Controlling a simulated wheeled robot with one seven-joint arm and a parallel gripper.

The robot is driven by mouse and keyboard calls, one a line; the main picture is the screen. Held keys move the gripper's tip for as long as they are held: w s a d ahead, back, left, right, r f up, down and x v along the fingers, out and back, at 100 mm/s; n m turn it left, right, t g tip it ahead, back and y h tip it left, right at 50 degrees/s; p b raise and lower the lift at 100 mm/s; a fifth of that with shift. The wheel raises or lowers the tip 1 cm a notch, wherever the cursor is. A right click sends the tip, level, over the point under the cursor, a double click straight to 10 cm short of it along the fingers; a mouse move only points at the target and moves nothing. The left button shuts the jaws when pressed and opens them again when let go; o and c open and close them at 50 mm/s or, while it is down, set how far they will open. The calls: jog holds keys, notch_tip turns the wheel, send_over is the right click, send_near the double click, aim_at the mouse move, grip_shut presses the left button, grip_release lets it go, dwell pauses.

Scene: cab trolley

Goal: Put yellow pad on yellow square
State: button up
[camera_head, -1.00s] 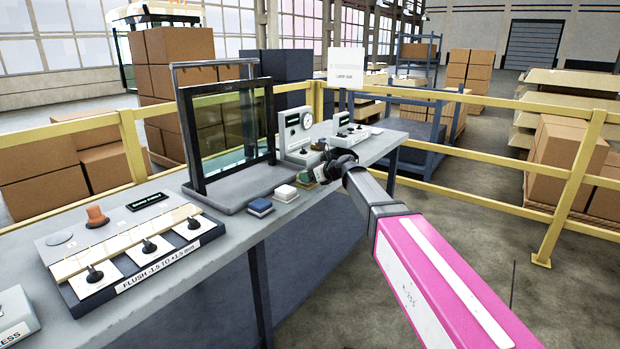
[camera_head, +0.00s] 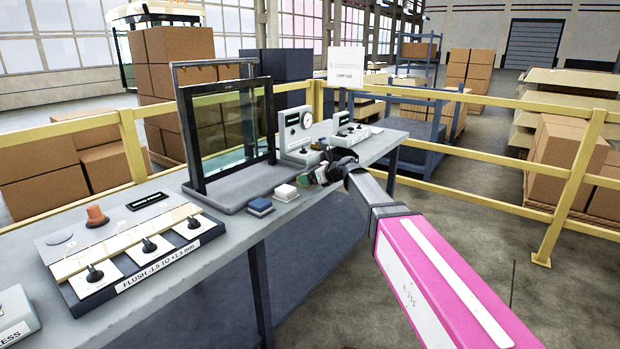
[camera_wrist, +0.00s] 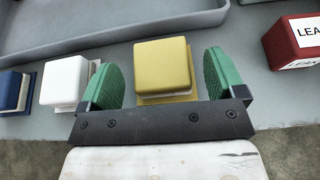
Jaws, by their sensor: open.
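My gripper (camera_wrist: 163,80) is open, with one green finger on each side of the pad. The left finger is close to the white pad and a gap shows between each finger and the yellow pad. In the head view my gripper (camera_head: 322,176) is low over the bench edge, right of the white pad, and it hides the yellow pad.
A white pad (camera_wrist: 64,80) and a blue pad (camera_wrist: 12,90) stand left of the yellow one. A red labelled block (camera_wrist: 295,42) is at the right. A grey tray (camera_wrist: 110,25) with a framed glass panel (camera_head: 228,130) lies behind.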

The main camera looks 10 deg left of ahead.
jog(key=v, duration=1.1)
jog(key=s+d+f+n+g+h, duration=0.1)
jog(key=s+d+f+n+h, duration=0.4)
jog(key=d+f, duration=0.5)
jog(key=s+d+f+n+g+h, duration=0.15)
jog(key=s+d+f+n, duration=0.25)
jog(key=d+f+n, duration=0.45)
jog(key=s+d+f+n+g+h, duration=0.1)
jog(key=s+d+f+n+h, duration=0.2)
jog(key=d, duration=0.5)
jog(key=s+d+f+n+g+h, duration=0.1)
jog(key=s+d+f+n+h, duration=0.2)
jog(key=s+d+f+n, duration=0.3)
notch_tip(320, 180, down, 4)
jog(key=s+d, duration=0.2)
jog(key=shift+s+d+r, duration=0.15)
jog(key=shift+s+d, duration=0.1)
jog(key=shift+d, duration=0.05)
jog(key=shift+g, duration=0.25)
jog(key=shift+c, duration=0.3)
